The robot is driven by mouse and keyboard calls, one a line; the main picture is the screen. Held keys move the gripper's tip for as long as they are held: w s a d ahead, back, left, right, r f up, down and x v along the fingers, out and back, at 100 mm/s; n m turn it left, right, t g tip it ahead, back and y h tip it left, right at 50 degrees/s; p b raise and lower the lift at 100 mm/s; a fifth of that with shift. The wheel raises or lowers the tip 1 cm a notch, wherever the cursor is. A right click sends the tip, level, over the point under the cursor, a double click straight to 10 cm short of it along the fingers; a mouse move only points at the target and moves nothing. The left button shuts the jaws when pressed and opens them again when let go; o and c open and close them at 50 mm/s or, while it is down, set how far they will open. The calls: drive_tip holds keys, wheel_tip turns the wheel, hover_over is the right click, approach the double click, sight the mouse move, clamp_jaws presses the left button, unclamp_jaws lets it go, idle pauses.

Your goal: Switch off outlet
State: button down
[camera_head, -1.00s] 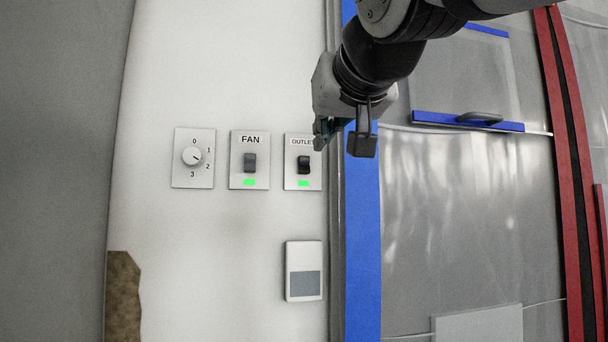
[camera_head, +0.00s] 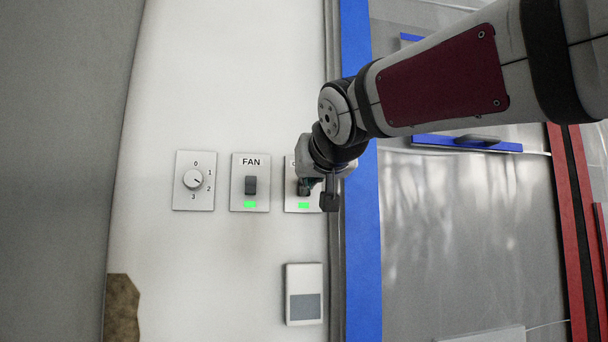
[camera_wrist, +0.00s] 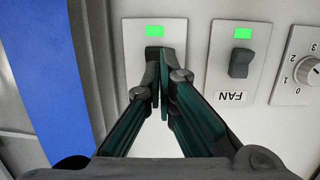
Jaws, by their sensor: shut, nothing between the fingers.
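The outlet switch plate (camera_head: 304,206) is on the white wall, and its green light is lit. My gripper (camera_head: 306,186) is in front of this plate in the head view and covers the switch and most of the label. In the wrist view my gripper (camera_wrist: 160,68) has its two green-and-black fingers shut together with nothing held, tips over the middle of the outlet plate (camera_wrist: 128,40) just by its lit green light (camera_wrist: 154,31). The outlet's rocker is hidden behind the fingertips, so its position and any contact cannot be told.
The FAN plate (camera_head: 250,205) with a dark rocker and lit green light is just left of the outlet. A rotary dial (camera_head: 193,180) is further left. A small white wall box (camera_head: 304,295) is below. A blue vertical frame (camera_head: 362,250) stands to the right.

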drive_tip(key=shift+x, duration=1.5)
